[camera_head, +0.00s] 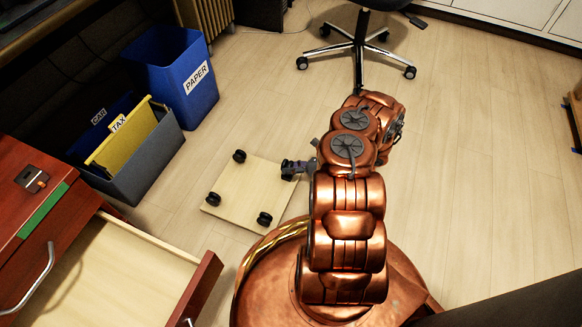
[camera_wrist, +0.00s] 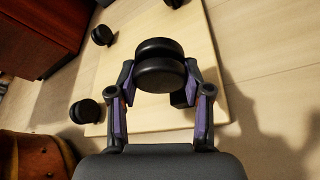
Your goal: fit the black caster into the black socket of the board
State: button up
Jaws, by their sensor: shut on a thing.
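The wooden board (camera_head: 243,192) lies on the floor with black casters at three corners: far (camera_head: 239,156), left (camera_head: 214,198) and near (camera_head: 264,218). My gripper (camera_wrist: 160,76) is shut on a black caster (camera_wrist: 160,62), its double wheel between the fingertips. In the head view my gripper (camera_head: 291,169) is at the board's right corner, the one without a mounted caster. In the wrist view a dark block (camera_wrist: 181,98) shows just below the held wheel; I cannot tell whether it is the socket or part of the caster. The contact between caster and board is hidden.
A blue paper bin (camera_head: 172,75) and a grey box with a yellow folder (camera_head: 125,138) stand behind left. An open drawer (camera_head: 125,270) juts out at front left. An office chair (camera_head: 358,45) stands at the back. Floor right of my arm is clear.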

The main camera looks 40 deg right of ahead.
jog(key=shift+f+b, duration=0.65)
jog(key=shift+f, duration=0.25)
jog(key=o, duration=1.3)
jog(key=shift+c, duration=0.2)
jog(key=v, duration=1.2)
jog(key=shift+r, duration=0.1)
